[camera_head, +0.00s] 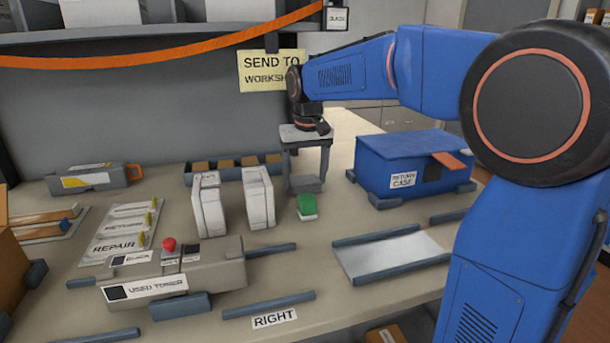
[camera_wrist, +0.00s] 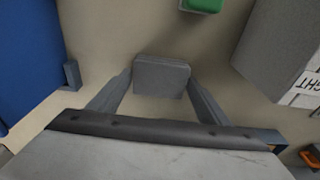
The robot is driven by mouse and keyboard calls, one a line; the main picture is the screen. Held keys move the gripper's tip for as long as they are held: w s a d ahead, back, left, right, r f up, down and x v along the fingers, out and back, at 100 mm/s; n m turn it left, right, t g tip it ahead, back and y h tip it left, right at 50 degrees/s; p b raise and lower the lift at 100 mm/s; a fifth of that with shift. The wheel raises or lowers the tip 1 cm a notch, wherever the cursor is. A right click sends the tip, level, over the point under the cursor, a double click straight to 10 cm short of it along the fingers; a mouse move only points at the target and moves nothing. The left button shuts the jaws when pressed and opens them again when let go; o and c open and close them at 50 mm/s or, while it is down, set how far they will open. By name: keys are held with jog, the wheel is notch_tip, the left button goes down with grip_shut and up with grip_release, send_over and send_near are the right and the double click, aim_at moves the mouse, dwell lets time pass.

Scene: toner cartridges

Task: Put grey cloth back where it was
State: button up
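The grey cloth (camera_head: 305,184) shows as a small, block-like folded grey piece in the middle of the bench, between the white cartridges and the blue return case. In the wrist view the grey cloth (camera_wrist: 162,75) lies between my two fingertips. My gripper (camera_head: 306,178) points down, and its fingers reach both sides of the cloth with no clear gap. In the wrist view my gripper (camera_wrist: 160,78) appears shut on it. The cloth is at or just above the bench top; I cannot tell whether it touches.
A green block on a white base (camera_head: 307,206) stands close in front. Two white cartridges (camera_head: 259,197) stand to the left, and the blue return case (camera_head: 412,164) to the right. A used toner box (camera_head: 170,280) and a pale tray (camera_head: 394,254) are nearer the front.

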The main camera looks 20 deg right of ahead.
aim_at(307, 183)
jog(key=shift+o, duration=0.9)
notch_tip(307, 183, up, 12)
jog(key=s, duration=0.1)
jog(key=shift+s+r, duration=0.15)
jog(key=shift+s, duration=0.05)
